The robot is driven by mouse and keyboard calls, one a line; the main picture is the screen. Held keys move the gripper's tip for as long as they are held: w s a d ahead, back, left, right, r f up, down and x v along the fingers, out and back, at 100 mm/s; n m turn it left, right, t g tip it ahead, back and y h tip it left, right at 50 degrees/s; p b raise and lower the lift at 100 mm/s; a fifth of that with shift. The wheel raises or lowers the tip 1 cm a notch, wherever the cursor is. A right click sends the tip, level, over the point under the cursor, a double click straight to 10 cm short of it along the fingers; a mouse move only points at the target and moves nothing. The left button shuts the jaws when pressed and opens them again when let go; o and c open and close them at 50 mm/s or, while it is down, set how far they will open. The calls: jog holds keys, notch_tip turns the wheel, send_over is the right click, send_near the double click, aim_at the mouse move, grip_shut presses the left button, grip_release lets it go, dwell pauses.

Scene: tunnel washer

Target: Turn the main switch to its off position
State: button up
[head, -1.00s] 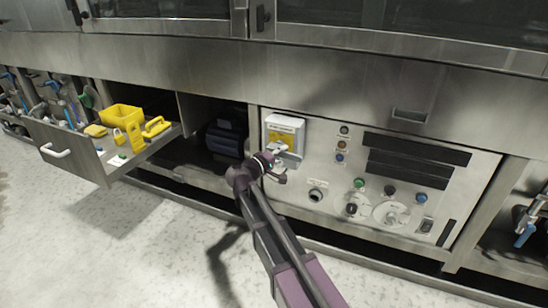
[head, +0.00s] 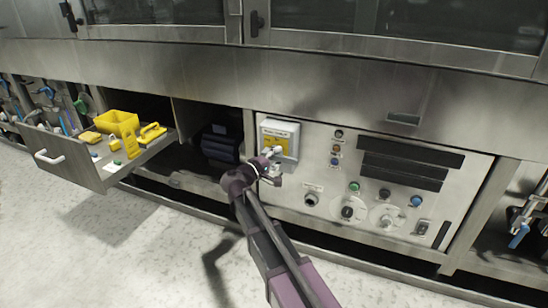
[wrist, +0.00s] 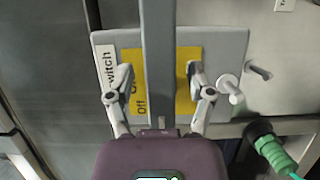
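The main switch is a light grey box (head: 279,130) with a yellow label on the upper left of the control panel. In the wrist view its plate (wrist: 222,50) appears turned sideways, with a yellow label (wrist: 188,101) reading "Off" and a white strip ending in "witch". A grey bar (wrist: 157,50), seemingly the switch handle, runs down the middle of that view. My gripper (head: 272,166) is at the lower front of the box. In the wrist view its two fingers (wrist: 160,86) stand apart, one on each side of the bar, with gaps showing. Whether they touch it is unclear.
An open drawer (head: 78,162) with yellow lockout items sticks out at the left. Knobs, buttons and dark displays (head: 405,163) fill the panel to the right. Two grey pegs (wrist: 230,88) and a green-and-black part (wrist: 268,145) lie right of my fingers in the wrist view.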

jog(key=shift+s, duration=0.1)
jog(key=shift+s+a, duration=0.15)
jog(key=v, duration=1.1)
jog(key=shift+s+a, duration=0.15)
jog(key=shift+a, duration=0.05)
jog(key=shift+d, duration=0.1)
